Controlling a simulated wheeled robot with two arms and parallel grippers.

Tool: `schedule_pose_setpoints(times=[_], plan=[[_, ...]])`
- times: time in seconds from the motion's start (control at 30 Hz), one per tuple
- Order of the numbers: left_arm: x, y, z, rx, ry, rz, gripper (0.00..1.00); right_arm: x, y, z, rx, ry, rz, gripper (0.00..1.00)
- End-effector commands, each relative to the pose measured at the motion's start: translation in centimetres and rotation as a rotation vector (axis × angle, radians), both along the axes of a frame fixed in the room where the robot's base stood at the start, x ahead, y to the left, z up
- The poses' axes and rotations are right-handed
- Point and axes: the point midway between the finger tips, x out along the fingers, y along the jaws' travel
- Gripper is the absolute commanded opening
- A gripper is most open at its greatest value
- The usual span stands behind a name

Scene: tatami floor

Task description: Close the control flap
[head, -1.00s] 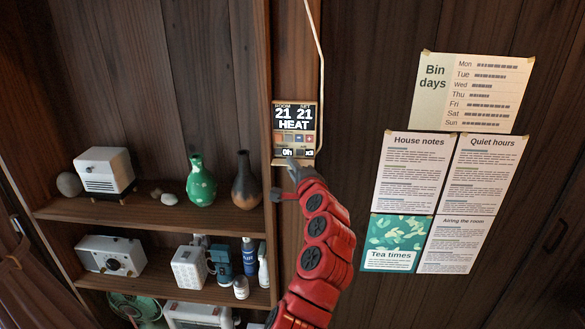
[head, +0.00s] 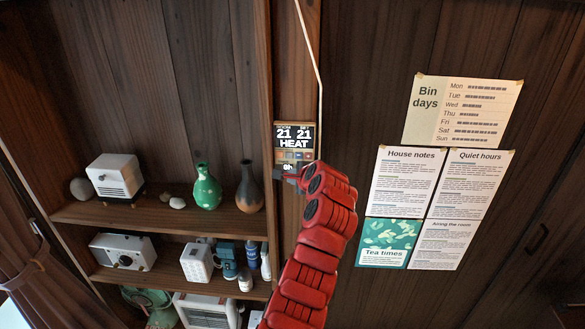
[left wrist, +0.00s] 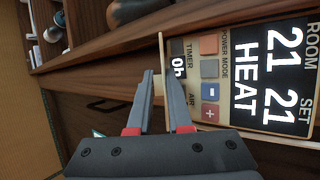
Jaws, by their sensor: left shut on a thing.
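The control panel (head: 295,142) is mounted on a wooden post and its display reads 21, 21 and HEAT. In the left wrist view the panel (left wrist: 262,60) appears turned sideways, with its coloured buttons uncovered. The cream flap (left wrist: 161,50) shows as a thin strip along the panel's lower edge, sticking out nearly edge-on. My left gripper (left wrist: 162,80) is shut on the flap, one finger on each side of it. In the head view my left gripper (head: 290,176) is at the panel's bottom edge and, with the red arm, hides the flap. My right gripper is not in view.
A pale cord (head: 312,55) runs down beside the panel. Shelves to the left hold a green vase (head: 207,188), a dark vase (head: 249,188) and other small items. Paper notices (head: 410,180) hang on the wall to the right. The wall around the panel is otherwise clear.

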Motion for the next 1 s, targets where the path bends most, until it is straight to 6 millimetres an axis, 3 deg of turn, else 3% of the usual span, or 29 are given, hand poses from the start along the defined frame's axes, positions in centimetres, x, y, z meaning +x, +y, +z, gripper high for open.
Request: schedule_pose_setpoints(times=[0.23, 0.73, 0.77, 0.8, 0.9, 1.0], plan=[[-0.02, -0.10, -0.12, -0.002, 0.095, 0.000, 0.00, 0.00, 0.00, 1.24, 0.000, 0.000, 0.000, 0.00], [-0.06, -0.10, -0.41, 0.000, 0.116, 0.001, 0.00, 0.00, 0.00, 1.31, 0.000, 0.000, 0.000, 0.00], [-0.07, -0.09, -0.41, 0.000, 0.116, 0.001, 0.23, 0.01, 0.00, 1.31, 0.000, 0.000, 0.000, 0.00], [-0.06, -0.09, -0.38, 0.000, 0.116, 0.001, 0.30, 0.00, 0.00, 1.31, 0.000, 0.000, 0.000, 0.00], [-0.01, -0.06, -0.23, 0.000, 0.111, 0.001, 0.44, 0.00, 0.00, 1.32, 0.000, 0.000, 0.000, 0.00], [0.03, -0.03, -0.09, 0.000, 0.108, 0.001, 0.44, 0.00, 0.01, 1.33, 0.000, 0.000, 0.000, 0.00]])
